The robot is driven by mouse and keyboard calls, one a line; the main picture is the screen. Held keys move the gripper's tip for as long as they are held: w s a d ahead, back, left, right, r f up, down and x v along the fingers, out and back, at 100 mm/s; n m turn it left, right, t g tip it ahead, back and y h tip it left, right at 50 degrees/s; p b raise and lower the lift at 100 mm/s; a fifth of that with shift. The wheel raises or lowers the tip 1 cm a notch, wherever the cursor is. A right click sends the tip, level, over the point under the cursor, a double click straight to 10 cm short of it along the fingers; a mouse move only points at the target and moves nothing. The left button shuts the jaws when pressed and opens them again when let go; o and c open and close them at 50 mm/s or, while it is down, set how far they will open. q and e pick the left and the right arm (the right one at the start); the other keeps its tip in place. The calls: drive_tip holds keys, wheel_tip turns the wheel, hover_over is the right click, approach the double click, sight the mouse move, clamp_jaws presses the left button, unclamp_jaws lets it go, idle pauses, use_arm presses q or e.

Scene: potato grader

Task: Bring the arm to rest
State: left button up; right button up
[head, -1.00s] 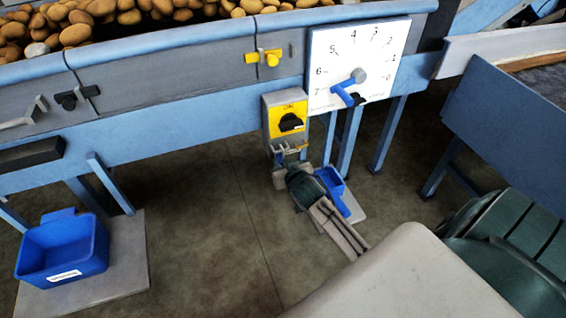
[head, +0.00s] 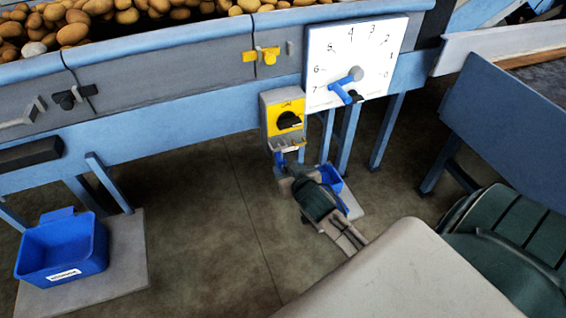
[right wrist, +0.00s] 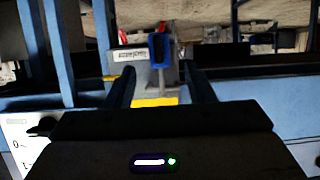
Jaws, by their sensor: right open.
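My right arm comes in from the lower right in the head view. Its gripper (head: 294,172) is just below the yellow and grey switch box (head: 284,112), over the floor and the grey base plate. In the right wrist view my right gripper (right wrist: 160,74) has its two dark fingers apart. A blue piece (right wrist: 158,48) shows beyond the gap between them, apart from both fingers. In the head view a small blue piece (head: 279,160) hangs under the box's hooks. Part of the gripper is hard to make out. My left gripper is not in view.
A dial plate (head: 385,40) with a blue lever (head: 340,91) is beside the box. A small blue bin (head: 330,177) is behind my right arm. A larger blue bin (head: 62,247) is at left. Potatoes (head: 75,33) fill the conveyor. Floor (head: 205,215) between is clear.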

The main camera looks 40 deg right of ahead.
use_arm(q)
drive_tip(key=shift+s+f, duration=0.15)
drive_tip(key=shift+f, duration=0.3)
use_arm(e)
drive_tip(key=shift+v, duration=2.25)
